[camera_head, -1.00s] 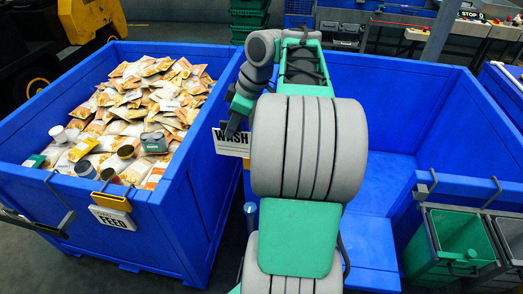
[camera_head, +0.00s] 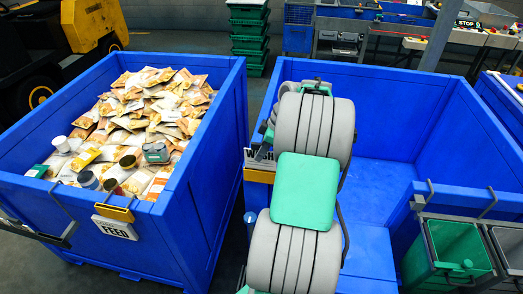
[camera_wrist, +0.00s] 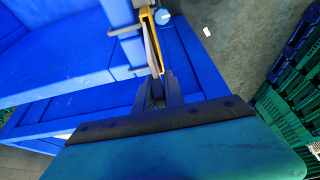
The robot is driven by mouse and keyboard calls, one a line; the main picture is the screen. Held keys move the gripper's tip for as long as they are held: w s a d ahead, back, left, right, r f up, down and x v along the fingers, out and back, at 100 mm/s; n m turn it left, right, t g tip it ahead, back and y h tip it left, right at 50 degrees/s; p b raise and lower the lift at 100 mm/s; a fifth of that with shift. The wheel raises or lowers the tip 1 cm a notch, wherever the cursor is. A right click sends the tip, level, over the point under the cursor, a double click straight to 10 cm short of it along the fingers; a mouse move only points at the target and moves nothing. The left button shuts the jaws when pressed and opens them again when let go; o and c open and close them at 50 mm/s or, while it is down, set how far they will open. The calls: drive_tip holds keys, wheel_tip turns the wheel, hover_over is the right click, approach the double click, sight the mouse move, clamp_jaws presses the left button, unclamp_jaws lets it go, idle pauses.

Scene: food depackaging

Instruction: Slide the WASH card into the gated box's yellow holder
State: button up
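The white WASH card (camera_head: 257,157) stands at the upper edge of the yellow holder (camera_head: 259,176) on the near left wall of the gated blue box (camera_head: 380,75). In the wrist view the card (camera_wrist: 151,52) is a thin edge-on strip along the yellow holder (camera_wrist: 146,14). How deep it sits in the holder is unclear. My gripper (camera_wrist: 160,88) has its dark fingers close together at the card's near end, seemingly shut on it. In the head view my arm hides most of the gripper and part of the card.
At left, a blue box (camera_head: 215,165) full of food packets has its own yellow holder with a FEED card (camera_head: 115,229). A floor gap separates the boxes. Green crates (camera_head: 248,40) stand behind.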

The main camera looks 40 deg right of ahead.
drive_tip(key=o, duration=0.3)
drive_tip(key=shift+w+f, duration=0.15)
drive_tip(key=shift+f, duration=0.05)
drive_tip(key=shift+o, duration=0.5)
drive_tip(key=shift+r, duration=0.1)
drive_tip(key=shift+d+r, duration=0.1)
drive_tip(key=shift+r, duration=0.1)
drive_tip(key=p+v, duration=0.1)
drive_tip(key=v, duration=1.1)
drive_tip(key=w+a+r+m+h, duration=0.1)
drive_tip(key=w+a+r+m, duration=0.1)
drive_tip(key=a, duration=1)
drive_tip(key=w+a+r+m, duration=0.2)
drive_tip(key=a, duration=1)
drive_tip(key=s+a+f+m+t+h, duration=0.1)
drive_tip(key=s+a+f+m, duration=0.2)
drive_tip(key=s+a, duration=0.6)
drive_tip(key=shift+s+a+f+m+h, duration=0.3)
drive_tip(key=shift+s+a+f+h, duration=0.1)
drive_tip(key=shift+s+f, duration=0.3)
